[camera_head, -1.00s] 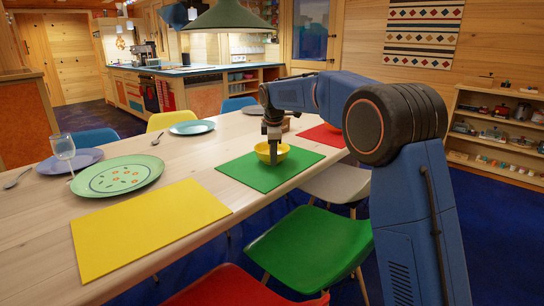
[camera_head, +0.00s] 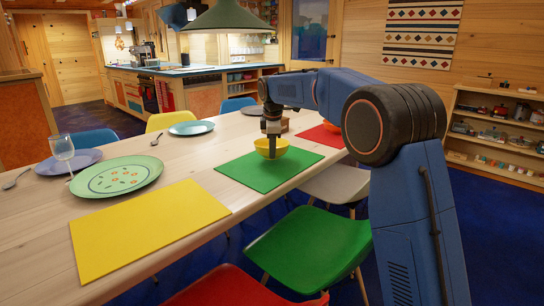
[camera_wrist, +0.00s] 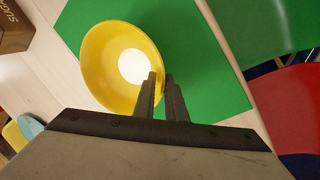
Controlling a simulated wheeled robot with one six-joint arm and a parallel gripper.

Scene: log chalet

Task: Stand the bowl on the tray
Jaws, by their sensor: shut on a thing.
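The yellow bowl (camera_head: 265,147) is upright over the green mat (camera_head: 250,174) near the table's right front edge. In the wrist view, the bowl (camera_wrist: 100,60) has a pale round patch inside. My gripper (camera_head: 272,152) points down at the bowl. In the wrist view, my gripper's fingers (camera_wrist: 160,80) are close together on the rim, shut on the bowl's wall. The bowl seems slightly above the mat. I cannot make out a tray in either view.
A brown box with lettering (camera_wrist: 12,28) stands beyond the green mat. Chairs line the table.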

